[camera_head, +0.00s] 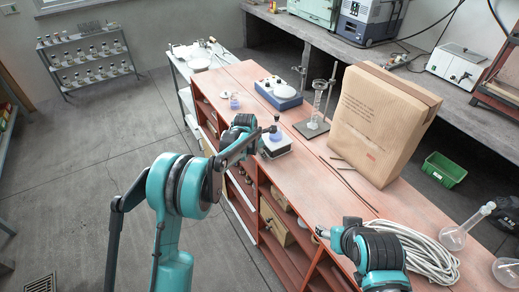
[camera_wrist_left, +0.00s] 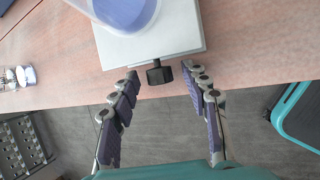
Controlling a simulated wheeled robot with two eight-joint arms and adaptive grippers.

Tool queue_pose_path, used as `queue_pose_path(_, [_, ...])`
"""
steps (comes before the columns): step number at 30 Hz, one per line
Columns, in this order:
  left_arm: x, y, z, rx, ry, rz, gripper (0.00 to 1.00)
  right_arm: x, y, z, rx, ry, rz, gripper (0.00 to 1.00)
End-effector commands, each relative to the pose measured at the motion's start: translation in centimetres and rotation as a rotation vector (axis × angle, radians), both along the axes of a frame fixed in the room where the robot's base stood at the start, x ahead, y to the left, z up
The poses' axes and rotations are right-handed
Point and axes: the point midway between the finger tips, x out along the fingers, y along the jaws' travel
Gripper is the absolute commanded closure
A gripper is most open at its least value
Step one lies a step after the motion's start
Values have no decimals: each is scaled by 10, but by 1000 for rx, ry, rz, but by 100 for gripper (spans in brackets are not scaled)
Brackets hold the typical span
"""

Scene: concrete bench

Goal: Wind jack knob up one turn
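The jack (camera_head: 277,148) stands at the front edge of the red bench, with a vessel of blue liquid (camera_head: 275,135) on its pale top plate. In the left wrist view the plate (camera_wrist_left: 185,35) fills the upper middle, and the vessel (camera_wrist_left: 125,12) is cut off by the top edge. The dark jack knob (camera_wrist_left: 159,74) sticks out from the plate's near side. My left gripper (camera_wrist_left: 158,80) is open, its fingers on either side of the knob with gaps, apart from it. My right gripper (camera_head: 322,232) is by the bench front, its fingers too small to read.
A large brown paper bag (camera_head: 378,120), a stand with a glass cylinder (camera_head: 318,105) and a blue device (camera_head: 278,94) stand behind the jack. A coiled pale hose (camera_head: 428,258) and flasks (camera_head: 453,237) lie at right. Thin rods (camera_head: 345,180) lie right of the jack.

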Motion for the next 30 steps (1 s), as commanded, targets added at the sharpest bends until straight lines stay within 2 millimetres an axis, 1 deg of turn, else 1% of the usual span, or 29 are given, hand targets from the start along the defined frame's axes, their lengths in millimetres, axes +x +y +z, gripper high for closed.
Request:
queue_pose_path(6, [0,0,1,0,0,1,54,0,0,0,0,0,0,41])
queue_pose_path(10, [-4,2,10,-1,0,1,54,0,0,0,0,0,0,41])
queue_pose_path(14, [-15,6,30,-1,0,1,54,0,0,0,0,0,0,41])
queue_pose_path(21, [-38,14,76,0,0,1,54,0,0,0,0,0,0,41])
queue_pose_path(24, [-45,17,90,0,0,1,54,0,0,0,0,0,0,41])
queue_pose_path(27, [-50,18,100,0,0,1,54,0,0,0,0,0,0,41])
queue_pose_path(30, [-53,19,105,0,0,1,54,0,0,0,0,0,0,41])
